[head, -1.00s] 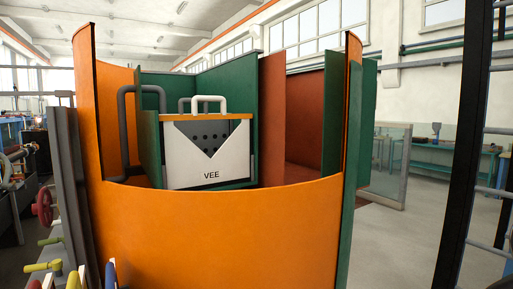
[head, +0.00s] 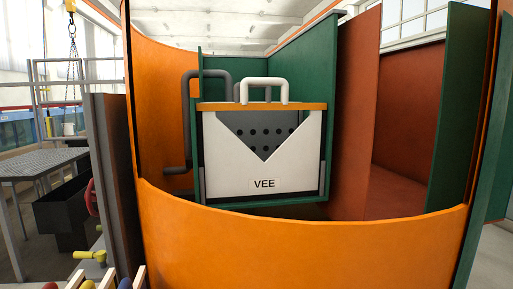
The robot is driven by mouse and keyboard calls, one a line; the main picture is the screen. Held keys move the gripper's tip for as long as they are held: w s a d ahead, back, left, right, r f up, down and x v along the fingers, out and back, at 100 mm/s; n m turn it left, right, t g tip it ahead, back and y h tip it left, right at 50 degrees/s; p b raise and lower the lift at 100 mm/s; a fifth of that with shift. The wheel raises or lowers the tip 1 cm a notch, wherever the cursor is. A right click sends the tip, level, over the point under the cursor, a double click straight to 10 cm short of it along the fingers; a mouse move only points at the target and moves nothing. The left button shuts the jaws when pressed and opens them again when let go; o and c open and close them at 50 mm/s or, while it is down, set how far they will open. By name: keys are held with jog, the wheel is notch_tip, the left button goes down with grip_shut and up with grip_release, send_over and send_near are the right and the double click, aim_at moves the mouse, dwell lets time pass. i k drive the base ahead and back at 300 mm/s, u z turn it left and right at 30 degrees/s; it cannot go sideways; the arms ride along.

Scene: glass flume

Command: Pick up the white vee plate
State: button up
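The white vee plate (head: 225,165) stands upright near the middle of the head view. It has a V-shaped notch, a "VEE" label and an orange top edge (head: 290,106). A white handle (head: 264,82) rises above that edge. A dark plate with several round holes shows through the notch. The vee plate sits inside a green-walled compartment, behind the low front of a curved orange wall (head: 300,240). The wall's front edge lies below the plate and does not cover its label. My gripper does not show in this view.
A dark grey bent pipe (head: 187,120) stands just left of the plate. Reddish-brown panels (head: 355,115) and a green panel (head: 450,110) stand to the right. Yellow and red handles (head: 90,256) are at lower left. A grey table (head: 35,165) is further left.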

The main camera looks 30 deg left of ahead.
aim_at(233, 172)
jog(key=u, duration=0.5)
jog(key=i, duration=0.6)
jog(key=u, duration=0.5)
